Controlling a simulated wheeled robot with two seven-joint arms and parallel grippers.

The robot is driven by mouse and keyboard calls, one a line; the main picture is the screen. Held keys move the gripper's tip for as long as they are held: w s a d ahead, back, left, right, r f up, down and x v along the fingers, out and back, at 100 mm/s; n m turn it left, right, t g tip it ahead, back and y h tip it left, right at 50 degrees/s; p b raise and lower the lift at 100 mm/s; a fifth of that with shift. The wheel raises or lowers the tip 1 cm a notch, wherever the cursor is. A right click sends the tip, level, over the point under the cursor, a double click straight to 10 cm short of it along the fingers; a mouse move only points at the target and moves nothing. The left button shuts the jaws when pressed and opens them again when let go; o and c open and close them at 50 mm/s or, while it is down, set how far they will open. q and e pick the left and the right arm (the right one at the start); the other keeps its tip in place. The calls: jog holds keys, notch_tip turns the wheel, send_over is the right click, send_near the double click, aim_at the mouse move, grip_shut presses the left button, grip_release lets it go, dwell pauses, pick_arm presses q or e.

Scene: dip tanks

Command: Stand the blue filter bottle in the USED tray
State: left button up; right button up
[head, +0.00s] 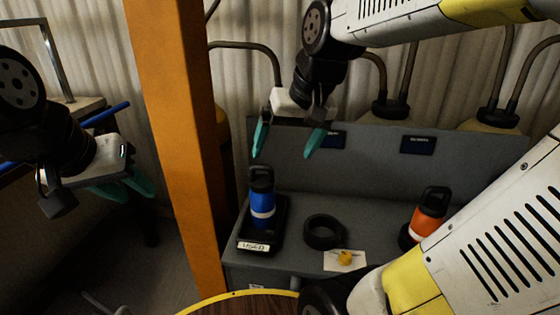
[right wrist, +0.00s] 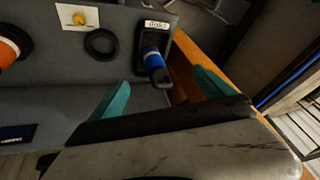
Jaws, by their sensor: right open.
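The blue filter bottle (head: 262,200) has a black cap with a loop and a white band. It stands upright in the black USED tray (head: 277,238), which has a white label. The bottle also shows in the right wrist view (right wrist: 153,62), inside the tray (right wrist: 168,35). My right gripper (head: 284,148) is open and empty above the bottle, apart from it. Its teal fingers are spread wide in the right wrist view (right wrist: 160,90). My left gripper (head: 125,188) is at the far left, beyond the orange post; its fingers overlap, so its opening is unclear.
A black ring (head: 323,232) lies right of the tray. A yellow piece (head: 345,257) sits on a white card (head: 332,264). An orange bottle (head: 429,212) stands farther right, near my arm. An orange post (head: 180,130) rises left of the tray. Grey bench surface (head: 370,220) is free between.

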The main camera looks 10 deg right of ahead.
jog(key=s+f+t, duration=0.1)
jog(key=s, duration=0.5)
jog(key=shift+s+n+t, duration=0.2)
jog(key=shift+n+t, duration=0.1)
jog(key=shift+t, duration=0.1)
jog(key=shift+a+f, duration=0.1)
